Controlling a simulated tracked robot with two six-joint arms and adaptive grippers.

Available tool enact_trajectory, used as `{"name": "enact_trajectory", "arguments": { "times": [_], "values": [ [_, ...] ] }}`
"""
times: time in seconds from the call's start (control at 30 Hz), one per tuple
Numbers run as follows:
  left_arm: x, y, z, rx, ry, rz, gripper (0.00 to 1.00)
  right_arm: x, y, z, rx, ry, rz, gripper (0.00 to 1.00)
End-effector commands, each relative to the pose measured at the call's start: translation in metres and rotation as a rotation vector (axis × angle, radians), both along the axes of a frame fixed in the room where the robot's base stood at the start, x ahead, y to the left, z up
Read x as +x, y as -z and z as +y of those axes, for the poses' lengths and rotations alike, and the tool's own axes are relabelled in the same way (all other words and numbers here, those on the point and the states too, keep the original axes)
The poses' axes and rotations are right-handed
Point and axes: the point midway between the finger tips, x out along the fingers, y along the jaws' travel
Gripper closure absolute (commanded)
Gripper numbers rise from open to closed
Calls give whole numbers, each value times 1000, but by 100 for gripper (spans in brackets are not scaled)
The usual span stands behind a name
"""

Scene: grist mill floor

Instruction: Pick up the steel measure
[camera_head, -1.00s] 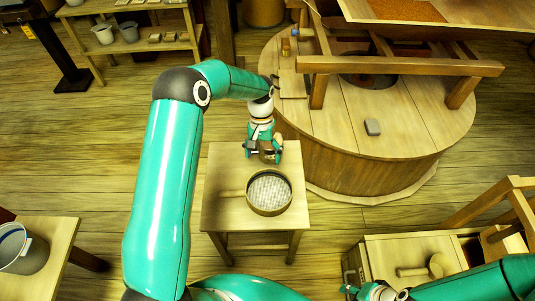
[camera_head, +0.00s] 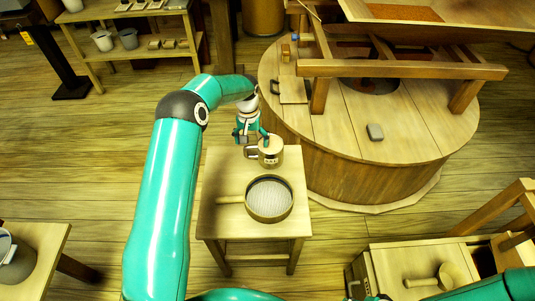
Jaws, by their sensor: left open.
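The steel measure appears to be the small mug-shaped vessel (camera_head: 271,152) standing upright at the back of a small wooden table (camera_head: 215,193). Its handle points left. My left gripper (camera_head: 248,139) is open, just behind and left of the measure, near its handle. I cannot tell whether they touch. My right arm comes in at the bottom right; its gripper (camera_head: 366,297) is mostly cut off by the lower edge, and its jaws cannot be made out.
A round sieve (camera_head: 270,216) sits in front of the measure, beside a wooden handle (camera_head: 230,200). The large round millstone casing (camera_head: 375,170) stands close on the right. A wooden scoop or mallet (camera_head: 422,283) lies on a chest at lower right. Floor left of the table is clear.

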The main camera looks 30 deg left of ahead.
Motion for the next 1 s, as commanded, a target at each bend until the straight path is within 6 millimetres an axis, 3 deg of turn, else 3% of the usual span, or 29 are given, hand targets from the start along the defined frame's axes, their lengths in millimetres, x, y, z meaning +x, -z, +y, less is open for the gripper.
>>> {"name": "enact_trajectory", "arguments": {
  "times": [0.27,0.57,0.83,0.87,1.0],
  "values": [
    [-3,19,-1,-1,0,4,13,0,-2,0,0,0,0,60],
    [-7,58,-2,0,0,1,13,0,-7,0,0,0,0,60],
    [-6,62,-2,0,1,0,13,0,-7,0,0,0,0,60],
    [-6,62,-3,0,1,0,15,0,-7,0,0,0,0,60],
    [-6,62,-3,0,1,0,38,0,-7,0,0,0,0,60]
  ]
}}
